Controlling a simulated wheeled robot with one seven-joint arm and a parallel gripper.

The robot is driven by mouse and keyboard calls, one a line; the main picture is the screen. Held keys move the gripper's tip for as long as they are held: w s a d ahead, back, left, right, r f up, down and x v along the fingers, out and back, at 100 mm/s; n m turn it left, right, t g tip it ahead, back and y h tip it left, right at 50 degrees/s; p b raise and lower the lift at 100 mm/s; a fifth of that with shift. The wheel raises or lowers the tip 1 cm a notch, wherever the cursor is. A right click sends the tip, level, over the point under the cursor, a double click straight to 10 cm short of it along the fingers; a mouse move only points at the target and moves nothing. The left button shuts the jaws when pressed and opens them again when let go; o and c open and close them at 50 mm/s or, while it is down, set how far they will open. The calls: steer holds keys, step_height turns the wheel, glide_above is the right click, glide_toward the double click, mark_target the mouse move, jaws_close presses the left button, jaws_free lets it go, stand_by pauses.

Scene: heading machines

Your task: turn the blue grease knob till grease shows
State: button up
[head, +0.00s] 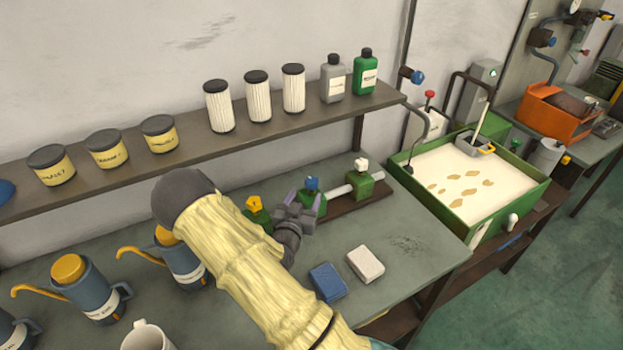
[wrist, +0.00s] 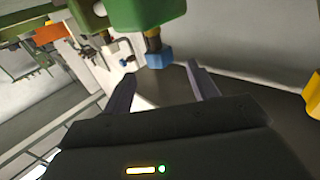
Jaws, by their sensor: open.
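The blue grease knob (head: 312,183) sits on top of a green block (head: 314,202) in a row of similar blocks on the bench. My gripper (head: 301,200) is right beside it, its purple fingers apart. In the wrist view the blue knob (wrist: 157,59) is just beyond the open gap of my gripper (wrist: 160,82), with nothing between the fingers. A yellow knob (head: 254,202) and a white knob (head: 361,164) top the neighbouring green blocks. I see no grease at the blue knob, but its outlet is hidden or too small to tell.
A blue sponge (head: 328,282) and a white one (head: 366,264) lie in front on the bench. Oil cans (head: 90,290) stand at the left. A shelf (head: 300,118) with jars, filters and bottles runs behind. A green-rimmed tray (head: 487,216) is at the right.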

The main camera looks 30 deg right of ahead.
mark_target(309, 187)
steer(key=p+x, duration=0.2)
steer(key=x, duration=0.5)
steer(key=shift+d, duration=0.1)
steer(key=c, duration=1)
